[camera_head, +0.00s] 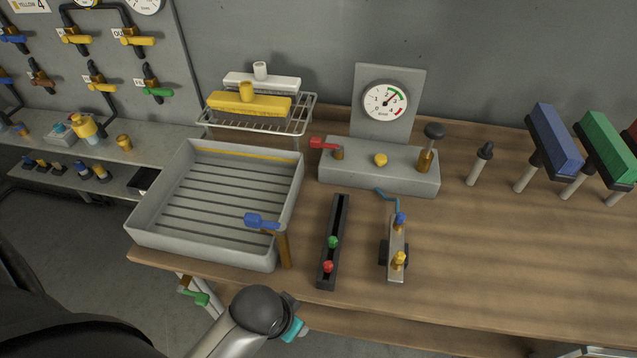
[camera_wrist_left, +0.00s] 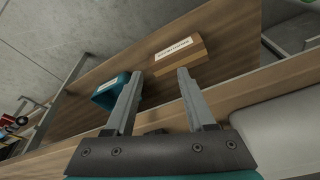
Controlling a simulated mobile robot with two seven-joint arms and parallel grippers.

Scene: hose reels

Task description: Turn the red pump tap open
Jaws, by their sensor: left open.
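The red pump tap (camera_head: 323,143) is a red lever on a brass stem at the left end of a grey pump box (camera_head: 400,180) on the bench. Its lever points left. A gauge (camera_head: 385,102) on a grey plate stands behind the box. My left gripper (camera_wrist_left: 155,76) is open and empty in the left wrist view, with a teal bin and a labelled wooden block beyond its fingers. In the head view my left arm is low, in front of the bench's front edge, well away from the tap; its fingers do not show there. My right gripper is not in view.
A grey ribbed tray (camera_head: 160,210) with a blue-handled tap (camera_head: 262,221) stands left of a black slotted rail (camera_head: 335,225). A metal bracket (camera_head: 397,248) lies before the pump box. A wire rack (camera_head: 300,118) is behind the tray. The bench's right front is clear.

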